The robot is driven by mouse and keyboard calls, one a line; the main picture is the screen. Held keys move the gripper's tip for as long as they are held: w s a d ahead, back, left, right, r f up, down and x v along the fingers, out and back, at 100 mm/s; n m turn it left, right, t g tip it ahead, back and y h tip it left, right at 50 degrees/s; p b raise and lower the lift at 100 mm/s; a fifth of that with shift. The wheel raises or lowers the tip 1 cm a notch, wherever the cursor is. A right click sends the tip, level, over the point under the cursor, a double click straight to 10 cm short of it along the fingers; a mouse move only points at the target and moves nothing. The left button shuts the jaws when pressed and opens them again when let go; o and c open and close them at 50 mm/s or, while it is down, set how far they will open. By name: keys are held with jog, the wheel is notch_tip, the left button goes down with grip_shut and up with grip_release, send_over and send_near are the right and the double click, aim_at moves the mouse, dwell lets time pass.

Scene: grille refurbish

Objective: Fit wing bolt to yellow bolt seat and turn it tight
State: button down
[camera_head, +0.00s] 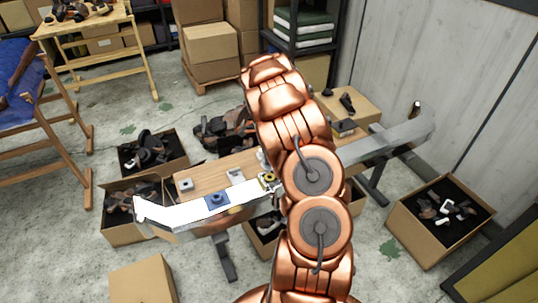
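The yellow bolt seat (267,179) shows at the left edge of my copper-coloured arm, on the long pale grille bar (180,214). My arm hides part of the seat's surroundings and the middle of the bar. A blue seat (217,199) sits on the bar further left. My gripper is not in view; my arm links block the middle of the picture. I cannot make out a wing bolt for certain. A small pale piece (262,160) just above the yellow seat is too small and too covered to identify.
Dark parts lie at the bench's right end. Open cartons of parts stand around, including one at the right (424,245). Bare floor shows at the left front.

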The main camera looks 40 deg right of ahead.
aim_at(269, 169)
jog(key=shift+f+b, duration=0.5)
jog(key=shift+f, duration=1.15)
jog(key=shift+b, duration=0.7)
dwell(0.8)
jog(key=shift+f+b, duration=0.75)
jog(key=shift+f, duration=0.9)
jog(key=c, duration=1.1)
grip_release()
notch_tip(269, 169, up, 12)
dwell(0.6)
